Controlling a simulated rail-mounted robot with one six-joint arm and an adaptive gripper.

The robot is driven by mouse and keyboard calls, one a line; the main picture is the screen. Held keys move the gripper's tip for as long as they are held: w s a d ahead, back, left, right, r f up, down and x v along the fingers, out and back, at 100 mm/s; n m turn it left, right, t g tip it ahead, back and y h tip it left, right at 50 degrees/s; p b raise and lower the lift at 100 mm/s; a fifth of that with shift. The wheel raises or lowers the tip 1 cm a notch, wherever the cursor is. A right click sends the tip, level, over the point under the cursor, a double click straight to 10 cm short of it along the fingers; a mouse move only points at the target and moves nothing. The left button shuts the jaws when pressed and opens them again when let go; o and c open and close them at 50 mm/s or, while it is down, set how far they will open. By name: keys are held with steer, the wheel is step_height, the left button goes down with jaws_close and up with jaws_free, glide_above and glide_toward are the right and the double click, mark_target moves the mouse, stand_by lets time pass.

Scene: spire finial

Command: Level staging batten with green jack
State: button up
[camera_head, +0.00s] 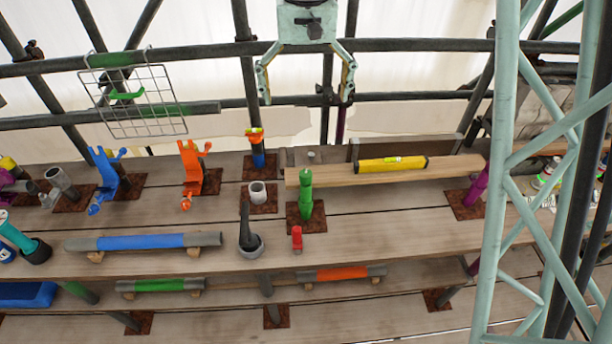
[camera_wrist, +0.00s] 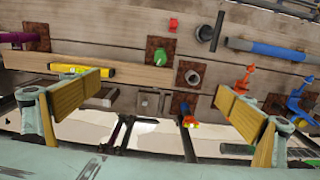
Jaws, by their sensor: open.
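The wooden staging batten (camera_head: 441,169) lies along the back of the deck, with a yellow level (camera_head: 391,164) on top. The green jack (camera_head: 305,200) stands upright on a rusty plate at the batten's left end; contact between them is unclear. The wrist view also shows the green jack (camera_wrist: 160,58), the batten (camera_wrist: 135,77) and the level (camera_wrist: 82,70). My gripper (camera_head: 305,97) is open and empty, high above and behind the jack. In the wrist view my gripper (camera_wrist: 160,110) has its wood-coloured fingers wide apart.
Blue (camera_head: 107,180) and orange (camera_head: 192,170) fittings stand left of the jack. An orange-topped post (camera_head: 256,150), grey collar (camera_head: 258,193) and small red piece (camera_head: 297,239) are near it. Scaffold tubes cross behind; a pale lattice mast (camera_head: 505,150) stands right. A wire basket (camera_head: 140,100) hangs left.

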steer(key=shift+f+b, duration=0.75)
steer(key=shift+f, duration=1)
steer(key=shift+r, duration=0.15)
step_height(320, 180, up, 10)
steer(key=p, duration=0.4)
steer(key=shift+p, duration=0.4)
stand_by(0.5)
